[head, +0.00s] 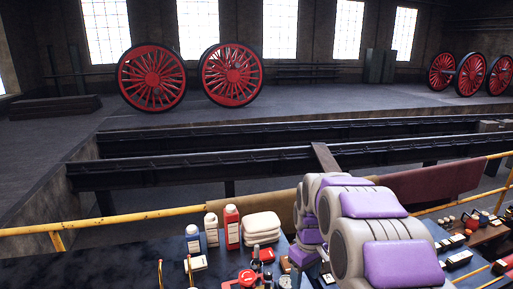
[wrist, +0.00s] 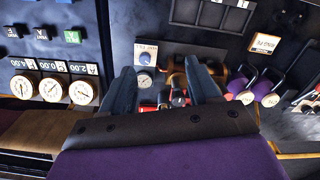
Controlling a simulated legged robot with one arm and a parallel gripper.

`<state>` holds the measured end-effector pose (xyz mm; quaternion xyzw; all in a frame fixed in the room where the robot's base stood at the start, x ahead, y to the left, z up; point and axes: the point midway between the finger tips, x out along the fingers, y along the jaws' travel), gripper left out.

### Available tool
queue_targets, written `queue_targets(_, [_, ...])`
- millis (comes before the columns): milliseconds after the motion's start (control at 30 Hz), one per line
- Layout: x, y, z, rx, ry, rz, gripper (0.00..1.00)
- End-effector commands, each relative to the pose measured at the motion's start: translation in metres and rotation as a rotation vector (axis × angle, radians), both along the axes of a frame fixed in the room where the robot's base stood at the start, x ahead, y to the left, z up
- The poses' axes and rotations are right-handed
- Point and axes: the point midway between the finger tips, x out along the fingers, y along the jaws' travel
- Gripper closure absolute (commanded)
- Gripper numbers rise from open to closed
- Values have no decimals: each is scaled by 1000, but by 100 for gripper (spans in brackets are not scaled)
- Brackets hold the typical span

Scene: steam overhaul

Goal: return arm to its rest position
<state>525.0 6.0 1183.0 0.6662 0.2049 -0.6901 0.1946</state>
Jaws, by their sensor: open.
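My gripper (wrist: 160,78) shows in the wrist view with its two dark fingers spread apart. No object is held between them. Beyond the fingers lie a small round gauge (wrist: 145,83) and some red parts (wrist: 178,97), partly hidden by the right finger. I cannot tell how far below the fingertips they are. In the head view my purple and pale arm is folded up at the lower right, and the gripper itself cannot be made out there.
A dark bench (head: 100,262) holds a red bottle (head: 232,227), white folded cloths (head: 261,226) and a red button (head: 247,278). A yellow rail (head: 130,218) runs behind it. The wrist view shows several dial gauges (wrist: 51,90) at left and purple-handled items (wrist: 240,86) at right.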

Motion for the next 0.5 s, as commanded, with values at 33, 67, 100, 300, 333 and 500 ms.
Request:
queue_targets(33, [-18, 0, 6, -1, 4, -24, 39])
queue_targets(67, [-27, 0, 10, -1, 7, -41, 39])
queue_targets(100, [-40, 0, 14, -2, 12, -63, 39])
queue_targets(300, [-110, -1, 28, -9, 37, -173, 39])
queue_targets(333, [-120, -1, 30, -11, 39, -190, 39])
queue_targets(500, [-182, -2, 32, -22, 63, -285, 39])
